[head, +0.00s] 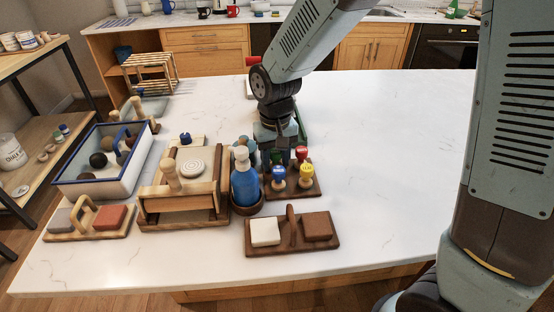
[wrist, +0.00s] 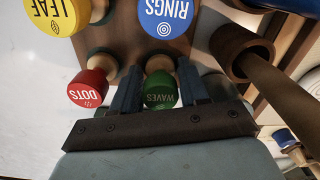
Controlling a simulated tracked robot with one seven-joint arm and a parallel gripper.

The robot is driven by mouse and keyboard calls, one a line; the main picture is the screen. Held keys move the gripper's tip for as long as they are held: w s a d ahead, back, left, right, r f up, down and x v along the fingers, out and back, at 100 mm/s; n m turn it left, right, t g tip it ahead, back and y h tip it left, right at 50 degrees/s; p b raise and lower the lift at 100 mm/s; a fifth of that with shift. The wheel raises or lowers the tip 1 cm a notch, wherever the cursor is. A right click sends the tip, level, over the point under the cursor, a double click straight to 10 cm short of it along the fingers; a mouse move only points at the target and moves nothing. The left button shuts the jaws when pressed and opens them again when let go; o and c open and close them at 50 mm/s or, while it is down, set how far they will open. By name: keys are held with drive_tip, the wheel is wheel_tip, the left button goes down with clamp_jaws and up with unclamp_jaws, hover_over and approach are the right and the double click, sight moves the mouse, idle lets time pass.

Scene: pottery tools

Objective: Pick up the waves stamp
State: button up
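The waves stamp (wrist: 161,92) has a green round top lettered WAVES and a pale wooden handle. In the wrist view it lies between the two dark fingers of my gripper (wrist: 160,88), which stand apart on either side of it. I see no clear grip on it. In the head view my gripper (head: 283,145) points down at the back of the brown stamp stand (head: 311,191), partly hiding the green stamp (head: 275,157). The red dots stamp (wrist: 88,88), blue rings stamp (wrist: 163,14) and yellow leaf stamp (wrist: 54,14) stand close by.
A blue bottle (head: 245,188) in a round brown holder stands just left of the stamps. A wooden tray with two blocks (head: 292,245) is in front. A wooden press frame (head: 184,208) and a blue-rimmed bin (head: 130,182) stand farther left. The white counter (head: 400,170) is clear at right.

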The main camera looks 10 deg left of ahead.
drive_tip(key=c, duration=0.7)
drive_tip(key=shift+r, duration=0.1)
